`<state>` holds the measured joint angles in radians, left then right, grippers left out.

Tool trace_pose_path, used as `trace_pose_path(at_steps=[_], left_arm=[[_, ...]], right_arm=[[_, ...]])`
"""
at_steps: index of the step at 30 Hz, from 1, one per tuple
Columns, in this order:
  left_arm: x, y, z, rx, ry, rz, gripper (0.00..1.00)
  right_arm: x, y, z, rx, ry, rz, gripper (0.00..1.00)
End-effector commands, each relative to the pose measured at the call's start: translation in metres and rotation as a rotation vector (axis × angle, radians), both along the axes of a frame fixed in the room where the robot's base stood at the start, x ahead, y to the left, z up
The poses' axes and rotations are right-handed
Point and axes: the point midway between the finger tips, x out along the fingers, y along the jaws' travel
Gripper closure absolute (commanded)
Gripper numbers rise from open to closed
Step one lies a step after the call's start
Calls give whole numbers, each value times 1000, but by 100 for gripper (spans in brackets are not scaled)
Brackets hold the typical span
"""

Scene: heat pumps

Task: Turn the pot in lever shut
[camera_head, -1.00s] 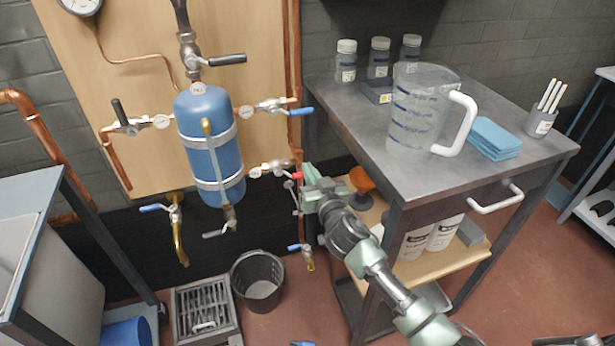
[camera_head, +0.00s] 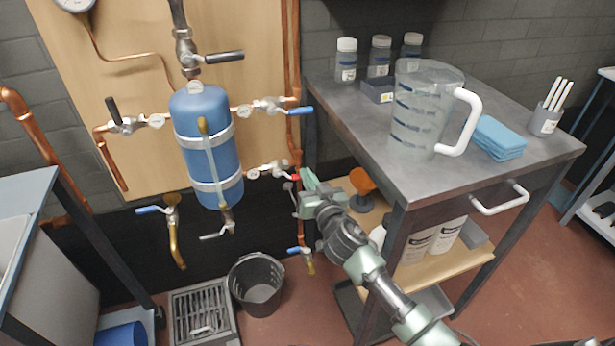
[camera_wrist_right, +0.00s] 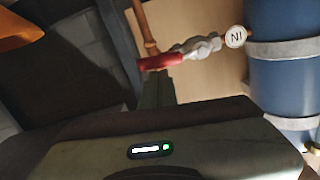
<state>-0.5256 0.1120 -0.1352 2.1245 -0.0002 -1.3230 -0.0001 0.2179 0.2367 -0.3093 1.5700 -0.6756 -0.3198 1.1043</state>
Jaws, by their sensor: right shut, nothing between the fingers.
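The pot is the blue tank (camera_head: 207,145) strapped to the wooden board, also at the right of the wrist view (camera_wrist_right: 285,85). A short branch with a round tag (camera_head: 254,174) runs from its right side; the tag reads "IN" upside down in the wrist view (camera_wrist_right: 235,37). The branch's valve has a red lever (camera_wrist_right: 160,62), lying roughly along the branch. In the head view, my gripper partly hides the lever (camera_head: 297,175). My right gripper (camera_head: 305,177) is shut and empty, its tips close by the lever; I cannot tell whether they touch. My left gripper is out of view.
A metal cart (camera_head: 345,125) with a clear jug (camera_head: 415,115) stands right of my right arm. An orange funnel (camera_head: 362,181) is on its lower shelf. A blue-levered valve (camera_head: 299,110) sits above my gripper, another (camera_head: 298,250) below. A black bucket (camera_head: 258,285) stands on the floor.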

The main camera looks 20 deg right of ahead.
Motion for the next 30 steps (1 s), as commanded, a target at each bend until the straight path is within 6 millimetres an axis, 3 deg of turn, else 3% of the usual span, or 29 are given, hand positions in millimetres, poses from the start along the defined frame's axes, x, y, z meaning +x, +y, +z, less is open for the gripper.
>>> trace_pose_path(at_steps=[17,30], left_arm=[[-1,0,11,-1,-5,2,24],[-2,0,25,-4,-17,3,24]], right_arm=[[-1,-1,-11,115,8,-1,100],[-1,1,-34,450,23,-3,100]])
